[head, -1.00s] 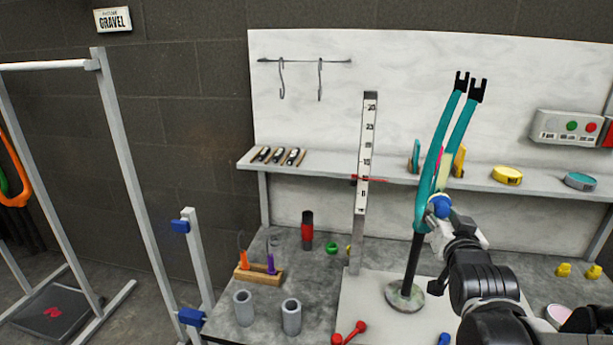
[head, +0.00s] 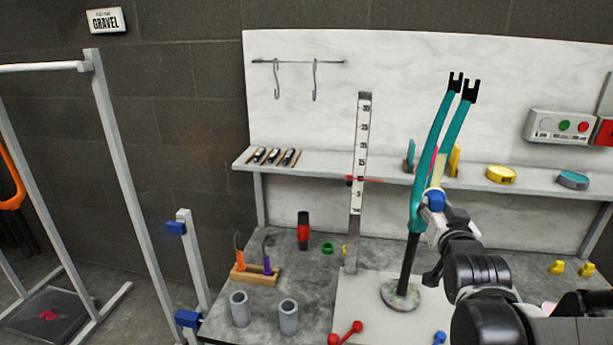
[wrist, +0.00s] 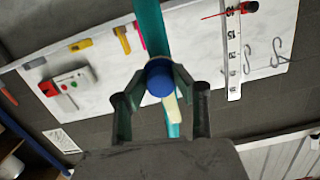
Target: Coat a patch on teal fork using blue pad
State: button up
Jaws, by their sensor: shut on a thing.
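The teal fork (head: 458,128) stands upright, slightly tilted, on a black post with a round base (head: 401,294); its two legs end in black tips. My gripper (wrist: 160,100) is shut on the blue pad (wrist: 160,77), a round blue piece between the fingers. In the head view the blue pad (head: 435,200) is at the lower part of the fork and overlaps it; I cannot tell whether they touch. A pale cream strip (head: 437,173) shows on the fork just above the pad. In the wrist view the teal fork (wrist: 149,28) passes behind the pad.
A ruled upright scale (head: 362,150) with a red pointer stands left of the fork. The shelf (head: 390,178) behind carries yellow and teal tape measures. Red dumbbell-like piece (head: 345,333), grey cups (head: 288,317) and a tool rack (head: 254,275) are on the bench at left.

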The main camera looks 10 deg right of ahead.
aim_at(436, 190)
jog(key=shift+r+p, duration=1.2)
jog(key=shift+r, duration=0.45)
jog(key=shift+f, duration=0.1)
jog(key=shift+f, duration=0.15)
notch_tip(436, 190, down, 4)
jog(key=b, duration=0.4)
jog(key=shift+r, duration=0.2)
jog(key=shift+f+p+v, duration=0.2)
jog(key=shift+p+v, duration=0.35)
jog(key=shift+v, duration=0.85)
jog(key=shift+f+p+v, duration=0.15)
jog(key=shift+p+v, duration=0.4)
jog(key=shift+v, duration=0.85)
jog(key=shift+s+a, duration=0.15)
jog(key=shift+s, duration=0.05)
